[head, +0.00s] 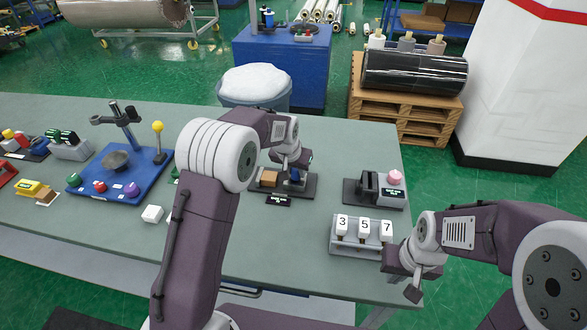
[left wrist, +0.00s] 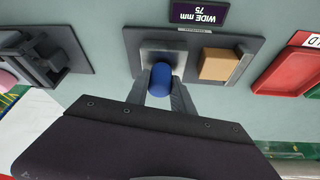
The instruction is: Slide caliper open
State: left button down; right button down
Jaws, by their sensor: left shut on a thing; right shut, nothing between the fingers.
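The caliper (head: 307,190) is a dark base plate on the grey-green table, with a tan block (head: 269,177) on its left part and a blue knob (head: 295,177) on its right part. In the left wrist view the blue knob (left wrist: 161,79) stands on a grey slider (left wrist: 163,53), apart from the tan block (left wrist: 217,64). My left gripper (left wrist: 160,92) is shut on the blue knob, one finger on each side. My right gripper (head: 412,290) is shut and empty at the table's right front corner, away from the caliper.
A number stand (head: 352,248) showing 3, 5, 7 is left of my right gripper. A dark device with a pink knob (head: 395,178) stands right of the caliper.

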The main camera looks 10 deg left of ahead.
pick_arm(q)
jog(key=c, duration=1.1)
grip_release()
jog(key=shift+a, duration=0.3)
jog(key=shift+d, duration=0.15)
jog(key=shift+r, duration=0.15)
jog(key=v, duration=0.8)
jog(key=shift+s+r, duration=0.15)
jog(key=shift+r, duration=0.2)
